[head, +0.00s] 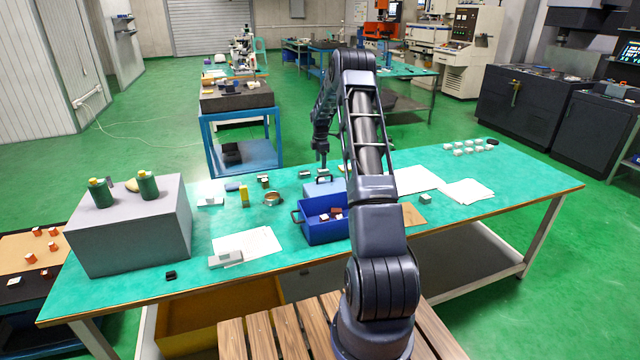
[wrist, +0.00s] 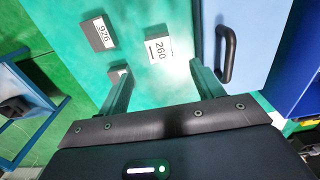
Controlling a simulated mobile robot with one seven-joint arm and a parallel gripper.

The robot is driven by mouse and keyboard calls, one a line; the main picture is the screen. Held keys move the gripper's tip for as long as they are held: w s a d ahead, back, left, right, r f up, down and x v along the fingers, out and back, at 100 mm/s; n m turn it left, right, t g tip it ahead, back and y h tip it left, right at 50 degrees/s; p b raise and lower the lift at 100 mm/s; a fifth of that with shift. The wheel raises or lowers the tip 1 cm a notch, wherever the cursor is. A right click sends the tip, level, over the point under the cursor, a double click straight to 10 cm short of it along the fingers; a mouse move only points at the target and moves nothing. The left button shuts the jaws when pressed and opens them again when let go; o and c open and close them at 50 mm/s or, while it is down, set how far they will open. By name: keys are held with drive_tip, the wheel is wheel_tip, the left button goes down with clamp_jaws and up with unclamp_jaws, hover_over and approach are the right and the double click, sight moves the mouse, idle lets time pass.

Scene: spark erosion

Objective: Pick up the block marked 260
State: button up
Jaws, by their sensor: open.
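The block marked 260 (wrist: 158,48) lies on the green table top, its white label readable in the wrist view. A dark block marked 926 (wrist: 99,35) lies to its left. A third block (wrist: 117,73) is partly hidden by the left finger. My gripper (wrist: 160,69) is open and empty, with the 260 block just beyond the gap between its fingertips and apart from them. In the head view my gripper (head: 322,161) hangs over the far side of the table above small grey blocks, whose numbers are too small to read.
A light blue box (wrist: 252,35) with a dark handle (wrist: 228,55) stands close to the right of the 260 block. A dark blue bin (head: 325,230) is nearer my base. Papers (head: 247,246), a grey box (head: 130,230) and several white blocks (head: 470,148) occupy other table areas.

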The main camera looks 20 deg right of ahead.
wheel_tip(320, 180, down, 11)
drive_tip(key=shift+w+a+r, duration=0.1)
drive_tip(key=shift+w+r, duration=0.05)
idle(0.5)
drive_tip(key=shift+c, duration=0.5)
clamp_jaws()
drive_tip(key=shift+r, duration=0.1)
